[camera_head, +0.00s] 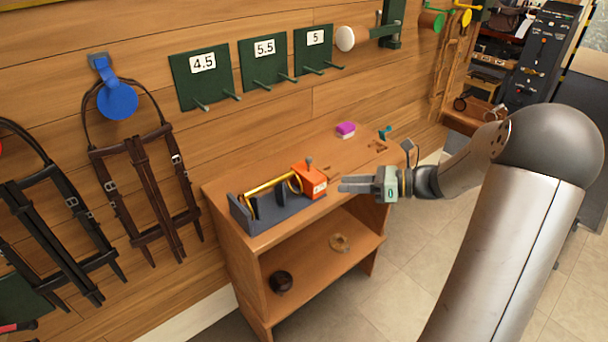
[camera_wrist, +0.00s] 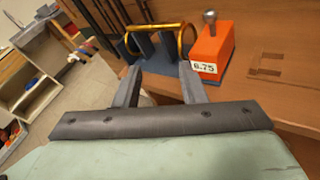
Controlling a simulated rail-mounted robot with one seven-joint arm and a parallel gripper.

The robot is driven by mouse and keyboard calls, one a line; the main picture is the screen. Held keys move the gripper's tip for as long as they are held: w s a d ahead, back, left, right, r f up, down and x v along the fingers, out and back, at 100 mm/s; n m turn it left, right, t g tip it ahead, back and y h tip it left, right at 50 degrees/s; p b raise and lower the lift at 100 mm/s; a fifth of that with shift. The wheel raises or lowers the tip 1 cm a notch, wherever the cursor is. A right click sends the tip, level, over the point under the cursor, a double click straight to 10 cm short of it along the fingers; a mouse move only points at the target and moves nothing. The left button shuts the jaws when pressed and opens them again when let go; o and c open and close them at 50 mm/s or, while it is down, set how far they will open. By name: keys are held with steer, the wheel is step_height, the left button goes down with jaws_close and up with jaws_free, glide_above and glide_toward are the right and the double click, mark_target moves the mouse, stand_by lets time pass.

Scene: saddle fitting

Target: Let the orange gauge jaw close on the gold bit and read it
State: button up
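The orange gauge (camera_head: 313,183) is a block with a grey knob on top, at the right end of a dark cradle (camera_head: 290,214) on the wooden bench. The gold bit (camera_head: 268,186) lies along the cradle, its right ring against or beside the gauge; jaw contact is unclear. In the wrist view the gauge (camera_wrist: 211,47) carries a white label that looks like 6.75, and the bit (camera_wrist: 160,27) arches to its left. My gripper (camera_head: 343,184) is right of the gauge, apart from it. In the wrist view my gripper (camera_wrist: 158,80) is open and empty.
Green wall boards labelled 4.5 (camera_head: 203,77), 5.5 (camera_head: 265,62) and 5 (camera_head: 314,49) have empty-looking pegs. Bridles (camera_head: 150,190) hang at left. Bench space behind the gauge is clear.

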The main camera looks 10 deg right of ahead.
mark_target(309, 164)
steer(key=w+d+f+m+t+b, duration=0.1)
steer(key=w+d+f+m+t, duration=0.1)
steer(key=w+d+m+t, duration=0.3)
steer(key=shift+n+g+y, duration=0.3)
steer(key=shift+n+g, duration=0.1)
steer(key=shift+g, duration=0.2)
steer(key=x, duration=1)
steer(key=b+x, duration=0.1)
steer(key=x, duration=0.4)
steer(key=shift+s+a, duration=0.2)
steer(key=shift+s, duration=0.05)
steer(key=shift+r, duration=0.1)
jaws_close()
